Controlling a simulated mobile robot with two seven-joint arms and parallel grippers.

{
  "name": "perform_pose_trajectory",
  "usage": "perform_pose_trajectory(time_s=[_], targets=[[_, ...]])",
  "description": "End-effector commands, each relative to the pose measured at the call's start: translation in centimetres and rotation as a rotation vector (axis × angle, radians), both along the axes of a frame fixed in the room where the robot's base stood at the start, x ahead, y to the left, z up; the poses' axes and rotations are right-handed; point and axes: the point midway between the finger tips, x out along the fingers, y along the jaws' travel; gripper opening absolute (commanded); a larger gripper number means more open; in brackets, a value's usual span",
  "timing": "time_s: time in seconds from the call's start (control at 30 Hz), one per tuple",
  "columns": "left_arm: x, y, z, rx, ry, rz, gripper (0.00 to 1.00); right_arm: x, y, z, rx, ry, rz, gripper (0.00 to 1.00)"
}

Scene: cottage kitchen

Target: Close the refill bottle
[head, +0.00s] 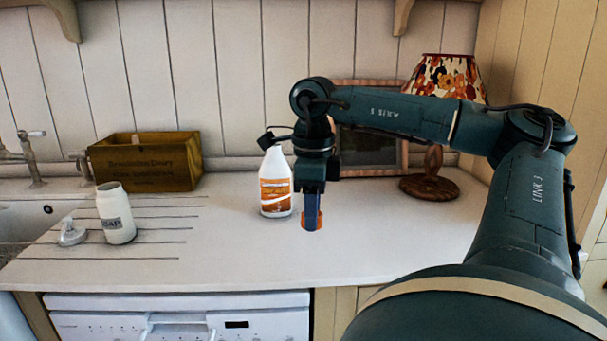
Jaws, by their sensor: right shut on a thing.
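The refill bottle (275,190) is white with an orange label and stands upright on the white counter, centre of the view. Its top is partly hidden by a dark part of my right wrist, so I cannot see its mouth clearly. My right gripper (312,214) points down just right of the bottle and in front of it. It is shut on a small orange cap (312,226), apart from the bottle's neck and lower than it. Whether the cap touches the counter is unclear. My left gripper is out of view.
A white soap jar (115,214) and a pale pump top (72,233) are at the left on the grooved drainer. A wooden box (147,163) stands behind them, beside the tap. A lamp (432,172) and a framed board (368,151) stand behind my right arm. The front counter is clear.

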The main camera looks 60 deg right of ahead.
Motion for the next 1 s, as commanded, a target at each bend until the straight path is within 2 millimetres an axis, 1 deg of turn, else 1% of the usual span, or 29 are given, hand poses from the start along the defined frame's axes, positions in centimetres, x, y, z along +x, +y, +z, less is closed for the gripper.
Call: perform_pose_trajectory(time_s=[0.03,0.17,0.2,0.27,0.3,0.37,0.4,0.47,0.5,0.57,0.6,0.7,0.8,0.9,1.0], targets=[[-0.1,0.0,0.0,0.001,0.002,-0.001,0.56,0.4,0.6,-2.0,0.016,-0.006,0.122,0.13],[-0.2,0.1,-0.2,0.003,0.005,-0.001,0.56,1.6,2.1,-5.8,0.010,-0.009,0.422,0.13],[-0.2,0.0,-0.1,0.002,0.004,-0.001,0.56,2.1,2.9,-7.0,0.007,-0.010,0.536,0.13],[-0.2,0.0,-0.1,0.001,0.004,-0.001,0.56,3.0,4.6,-9.0,0.006,-0.010,0.726,0.13],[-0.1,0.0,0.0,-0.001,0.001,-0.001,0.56,3.7,5.9,-10.1,0.003,-0.011,0.859,0.13],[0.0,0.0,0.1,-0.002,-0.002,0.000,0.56,4.8,8.0,-11.6,0.002,-0.010,1.064,0.13],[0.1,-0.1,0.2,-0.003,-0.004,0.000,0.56,5.5,9.6,-12.5,-0.001,-0.009,1.203,0.13],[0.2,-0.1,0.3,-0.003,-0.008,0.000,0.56,6.6,12.1,-13.5,-0.003,-0.008,1.416,0.13],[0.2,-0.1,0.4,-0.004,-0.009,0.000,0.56,7.3,13.9,-14.0,-0.005,-0.007,1.561,0.13],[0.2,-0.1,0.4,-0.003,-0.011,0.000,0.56,8.3,16.5,-14.6,-0.008,-0.006,1.774,0.13],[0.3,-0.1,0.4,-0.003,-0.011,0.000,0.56,8.8,18.2,-14.8,-0.008,-0.004,1.910,0.13],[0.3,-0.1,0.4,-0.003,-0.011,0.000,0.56,9.9,21.8,-15.1,-0.011,0.000,2.212,0.13],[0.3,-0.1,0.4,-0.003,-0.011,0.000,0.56,10.5,24.5,-15.1,-0.010,0.004,2.438,0.13],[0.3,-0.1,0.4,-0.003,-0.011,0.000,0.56,10.8,26.2,-15.0,-0.008,0.005,2.587,0.13],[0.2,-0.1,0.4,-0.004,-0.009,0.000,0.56,10.9,27.1,-14.9,-0.007,0.005,2.662,0.13]])
